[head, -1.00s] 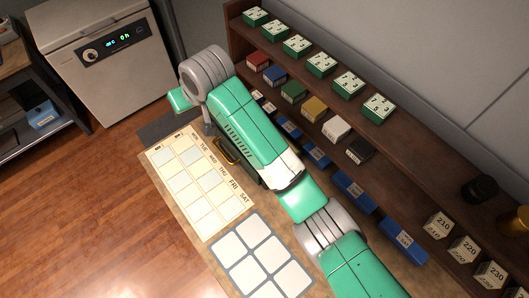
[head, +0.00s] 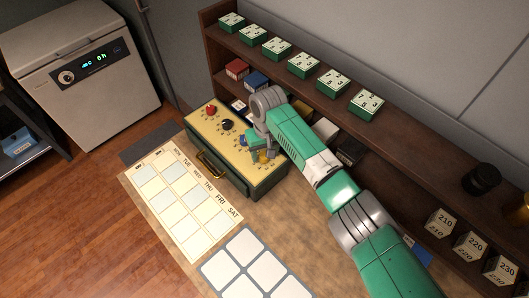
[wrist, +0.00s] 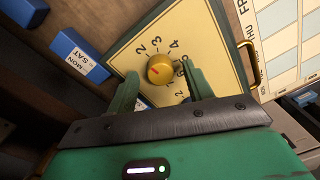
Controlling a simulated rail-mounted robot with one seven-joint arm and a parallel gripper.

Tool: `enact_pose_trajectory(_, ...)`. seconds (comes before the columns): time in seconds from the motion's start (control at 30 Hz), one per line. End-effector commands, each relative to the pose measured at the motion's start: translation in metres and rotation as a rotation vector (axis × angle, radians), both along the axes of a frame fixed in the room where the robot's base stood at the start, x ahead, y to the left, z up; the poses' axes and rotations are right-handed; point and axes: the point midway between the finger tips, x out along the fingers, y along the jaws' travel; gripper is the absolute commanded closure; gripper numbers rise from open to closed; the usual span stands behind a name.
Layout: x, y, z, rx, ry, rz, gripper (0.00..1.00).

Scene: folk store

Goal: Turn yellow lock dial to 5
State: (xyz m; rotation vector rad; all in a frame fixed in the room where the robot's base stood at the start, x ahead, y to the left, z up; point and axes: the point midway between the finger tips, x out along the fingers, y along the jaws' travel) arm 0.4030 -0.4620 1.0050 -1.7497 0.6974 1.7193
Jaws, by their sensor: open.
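The lock box (head: 203,127) is a dark green case with a yellow top plate and several dials in a row. The yellow dial (wrist: 160,68) sits at the plate's near end, with a red mark on its face and black numerals around it; 2, 3 and 4 are readable. My gripper (wrist: 160,73) is open, with one finger on each side of the dial in the wrist view. I cannot tell whether the fingers touch it or which numeral the mark meets.
A red dial (head: 211,110) and a black dial (head: 228,124) stand farther along the plate. A brown shelf (head: 400,150) with small boxes runs behind. A paper chart (head: 180,195) and a white-square tray (head: 252,265) lie in front on the table.

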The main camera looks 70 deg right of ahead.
Motion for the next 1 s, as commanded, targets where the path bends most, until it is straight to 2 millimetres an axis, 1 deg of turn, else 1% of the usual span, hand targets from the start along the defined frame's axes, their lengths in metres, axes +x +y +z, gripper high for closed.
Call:
enact_pose_trajectory(0.1,0.0001,0.0002,-0.0045,-0.001,0.001,0.000,0.49)
enact_pose_trajectory(0.27,0.0002,0.0002,-0.0043,-0.001,-0.001,0.000,0.49)
enact_pose_trajectory(0.3,0.0003,0.0003,-0.0043,-0.001,-0.001,0.000,0.51)
enact_pose_trajectory(0.37,0.0003,0.0003,-0.0042,-0.001,-0.001,0.000,0.62)
enact_pose_trajectory(0.5,0.0003,0.0003,-0.0041,-0.001,-0.001,0.000,0.90)
enact_pose_trajectory(0.53,0.0003,0.0002,-0.0041,-0.001,-0.001,0.000,0.93)
enact_pose_trajectory(0.77,0.0007,0.0006,-0.0028,0.001,-0.001,-0.019,0.93)
enact_pose_trajectory(1.0,0.0008,0.0018,0.0000,0.002,0.000,-0.138,0.93)
